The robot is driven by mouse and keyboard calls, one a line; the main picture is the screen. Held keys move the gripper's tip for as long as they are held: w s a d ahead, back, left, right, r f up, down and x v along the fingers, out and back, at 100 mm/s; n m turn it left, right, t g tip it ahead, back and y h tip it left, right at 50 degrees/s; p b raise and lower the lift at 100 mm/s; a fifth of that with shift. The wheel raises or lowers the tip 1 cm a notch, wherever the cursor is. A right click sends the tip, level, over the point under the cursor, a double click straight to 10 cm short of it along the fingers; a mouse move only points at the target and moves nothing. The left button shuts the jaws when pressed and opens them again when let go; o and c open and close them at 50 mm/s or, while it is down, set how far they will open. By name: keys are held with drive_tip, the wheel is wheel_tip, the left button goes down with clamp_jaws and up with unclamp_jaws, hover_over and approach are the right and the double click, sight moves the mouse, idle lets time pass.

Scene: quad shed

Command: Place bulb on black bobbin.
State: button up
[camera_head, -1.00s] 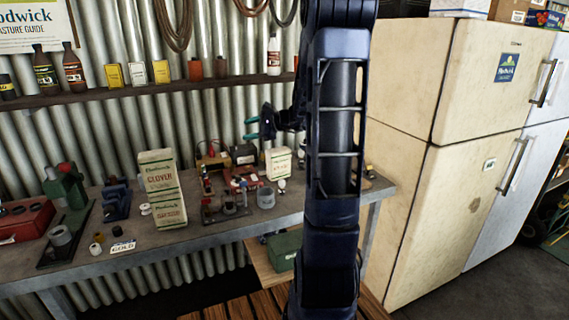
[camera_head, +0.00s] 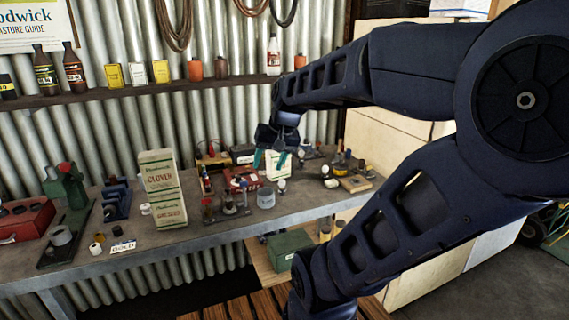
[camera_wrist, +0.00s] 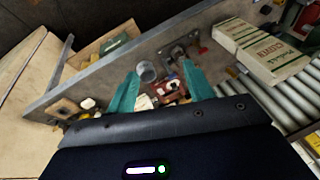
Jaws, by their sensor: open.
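My gripper (camera_head: 269,158) is open and empty, its teal fingers pointing down above the back of the bench beside a small white-and-green box. In the wrist view the fingertips (camera_wrist: 161,76) are spread over the red tray and grey cup. A small white rounded piece, which looks like the bulb (camera_head: 282,185), is on the bench in front of the small box, right of the cup. A small black spool-like piece, possibly the black bobbin (camera_head: 96,249), is at the bench's front left, beside a pale one. I cannot be certain of either.
A tall Clover carton (camera_head: 160,188) stands mid-bench. The small box (camera_head: 278,165), grey cup (camera_head: 266,199) and red tray (camera_head: 240,178) crowd the area below my gripper. A wooden block (camera_head: 355,184) lies at the right end. A shelf (camera_head: 150,88) with bottles runs behind.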

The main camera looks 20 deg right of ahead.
drive_tip(key=s+d+n+h, duration=0.1)
drive_tip(key=s+d+n+t+h, duration=0.1)
drive_tip(key=s+d, duration=0.1)
drive_tip(key=shift+s+r, duration=0.2)
drive_tip(key=shift+s, duration=0.1)
